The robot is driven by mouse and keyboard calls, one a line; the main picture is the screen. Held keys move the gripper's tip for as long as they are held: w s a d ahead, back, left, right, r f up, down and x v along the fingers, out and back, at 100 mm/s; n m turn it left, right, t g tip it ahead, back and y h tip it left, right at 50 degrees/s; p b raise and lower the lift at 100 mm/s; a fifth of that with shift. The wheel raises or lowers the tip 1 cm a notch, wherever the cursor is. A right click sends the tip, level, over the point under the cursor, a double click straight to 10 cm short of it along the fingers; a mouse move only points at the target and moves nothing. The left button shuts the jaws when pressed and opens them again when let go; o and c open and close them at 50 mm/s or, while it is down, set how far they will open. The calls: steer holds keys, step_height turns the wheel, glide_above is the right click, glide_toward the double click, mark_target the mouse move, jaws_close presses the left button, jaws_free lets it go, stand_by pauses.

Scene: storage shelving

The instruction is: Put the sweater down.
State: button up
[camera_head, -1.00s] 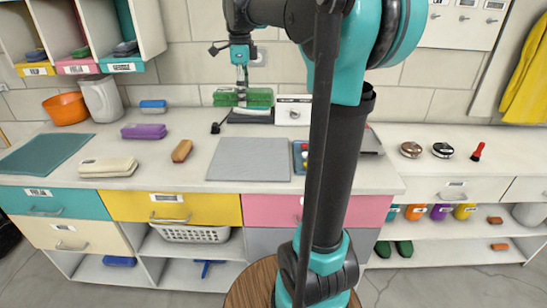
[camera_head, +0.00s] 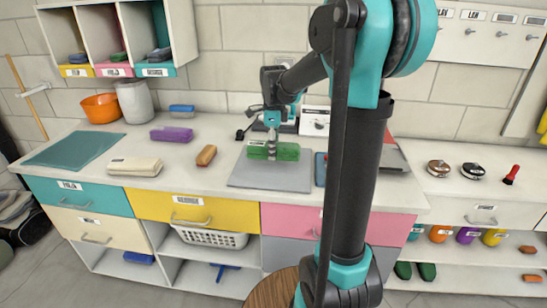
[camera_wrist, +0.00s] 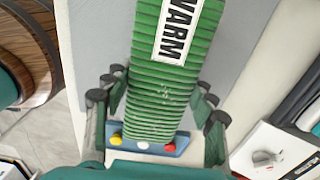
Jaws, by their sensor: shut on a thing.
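The sweater (camera_head: 287,152) is a green, ribbed, folded bundle. In the head view it is at the back part of the grey mat (camera_head: 255,182) on the counter; I cannot tell whether it rests on the mat or hangs just above it. My gripper (camera_head: 272,146) points down and is shut on the sweater's middle. In the wrist view the sweater (camera_wrist: 165,75) carries a white label reading "WARM". The fingers of my gripper (camera_wrist: 160,105) are on its two sides. The lower end of the sweater partly covers a blue panel with coloured buttons (camera_wrist: 150,146).
A brown brush (camera_head: 206,155), a cream folded bundle (camera_head: 134,166) and a purple one (camera_head: 171,134) lie left of the mat. A white device (camera_head: 315,121) stands behind it at the right. The mat's front part is clear. My arm hides some of the counter's right side.

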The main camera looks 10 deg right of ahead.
steer(key=shift+f, duration=1.8)
steer(key=shift+f, duration=0.1)
steer(key=o, duration=1.4)
steer(key=shift+c, duration=0.2)
step_height(320, 180, up, 12)
steer(key=shift+r, duration=0.15)
